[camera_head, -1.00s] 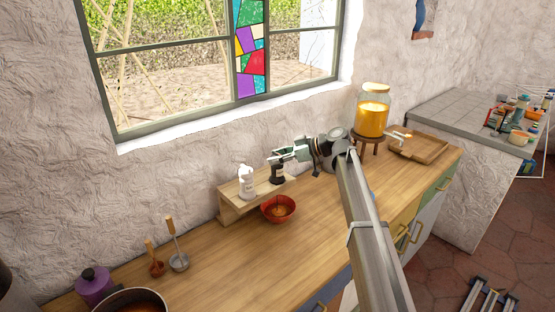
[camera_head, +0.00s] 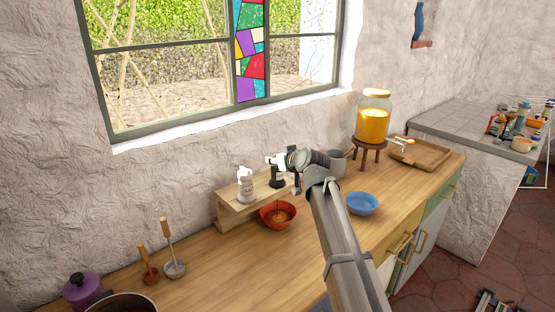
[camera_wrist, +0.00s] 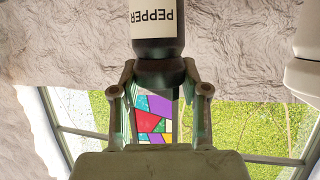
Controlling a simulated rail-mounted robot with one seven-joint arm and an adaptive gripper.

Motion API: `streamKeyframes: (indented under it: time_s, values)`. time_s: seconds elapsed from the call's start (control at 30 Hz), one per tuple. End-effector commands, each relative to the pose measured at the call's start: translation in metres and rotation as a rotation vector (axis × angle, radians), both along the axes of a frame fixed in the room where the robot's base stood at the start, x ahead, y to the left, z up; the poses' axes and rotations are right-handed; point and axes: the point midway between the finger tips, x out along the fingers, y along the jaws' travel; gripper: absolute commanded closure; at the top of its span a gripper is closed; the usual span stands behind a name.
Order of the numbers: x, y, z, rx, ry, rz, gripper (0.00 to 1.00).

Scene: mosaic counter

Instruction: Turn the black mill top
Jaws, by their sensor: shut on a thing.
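The black mill stands on the small wooden shelf. Its dark lower body (camera_head: 277,182) shows in the head view under my gripper (camera_head: 274,161). In the wrist view the picture is upside down: the mill's black top (camera_wrist: 159,72) sits between my two fingers (camera_wrist: 160,88), below a white label (camera_wrist: 156,22) reading PEPPER. My gripper is shut on this top, with a finger on each side. In the head view the gripper hides most of the top. A white mill (camera_head: 245,187) stands left of it, also partly visible in the wrist view (camera_wrist: 306,62).
A red bowl (camera_head: 278,216) stands in front of the shelf (camera_head: 235,211). A jar (camera_head: 373,118) on a stool and a wooden tray (camera_head: 427,152) stand farther right.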

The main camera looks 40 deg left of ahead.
Motion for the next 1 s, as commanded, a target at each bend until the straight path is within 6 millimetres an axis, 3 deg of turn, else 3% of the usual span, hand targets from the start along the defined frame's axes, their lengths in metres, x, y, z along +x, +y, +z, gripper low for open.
streamKeyframes:
  time_s: [1.0]
  values:
    - [0.0002, 0.005, -0.007, -0.001, 0.001, -0.784, 0.9]
